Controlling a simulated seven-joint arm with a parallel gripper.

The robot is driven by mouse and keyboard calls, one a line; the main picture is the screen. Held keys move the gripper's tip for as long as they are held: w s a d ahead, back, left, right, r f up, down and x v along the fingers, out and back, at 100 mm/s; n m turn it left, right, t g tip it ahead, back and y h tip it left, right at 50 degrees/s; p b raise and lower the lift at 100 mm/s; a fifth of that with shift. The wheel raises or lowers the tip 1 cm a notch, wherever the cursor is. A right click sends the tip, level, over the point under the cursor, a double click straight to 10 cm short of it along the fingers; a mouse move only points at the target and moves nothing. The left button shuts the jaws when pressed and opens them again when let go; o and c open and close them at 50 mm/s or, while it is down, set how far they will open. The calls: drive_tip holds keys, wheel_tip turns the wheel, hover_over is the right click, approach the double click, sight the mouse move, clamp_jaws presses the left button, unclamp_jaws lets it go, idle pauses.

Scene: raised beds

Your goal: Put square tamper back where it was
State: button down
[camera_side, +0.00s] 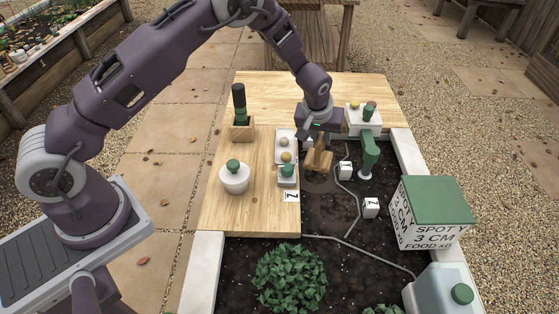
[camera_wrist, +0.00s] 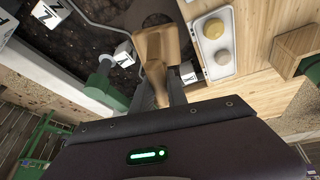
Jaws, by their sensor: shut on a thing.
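The square tamper (camera_side: 318,160) is a light wooden tool with a wider blocky end. My gripper (camera_side: 318,138) is shut on it and holds it over the dark soil (camera_side: 330,208), just right of the wooden board's edge. In the wrist view the tamper (camera_wrist: 157,48) extends away from between my fingers (camera_wrist: 168,92), its broad end over the soil. Whether that end touches the soil cannot be told.
A white tray (camera_side: 277,154) with round items lies left of the tamper on the wooden board (camera_side: 260,215).

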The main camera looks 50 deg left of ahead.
wheel_tip(320, 180, up, 15)
drive_tip(key=s+a+n+y, duration=0.1)
drive_tip(key=s+a+n, duration=0.1)
drive_tip(key=s+a, duration=0.8)
drive_tip(key=s+a+n, duration=0.1)
drive_tip(key=s+a, duration=0.5)
drive_tip(key=shift+g, duration=0.4)
drive_tip(key=f, duration=1.5)
drive_tip(key=shift+w+a, duration=0.15)
drive_tip(key=shift+w, duration=0.05)
drive_tip(key=shift+r, duration=0.1)
drive_tip(key=c, duration=1.3)
unclamp_jaws()
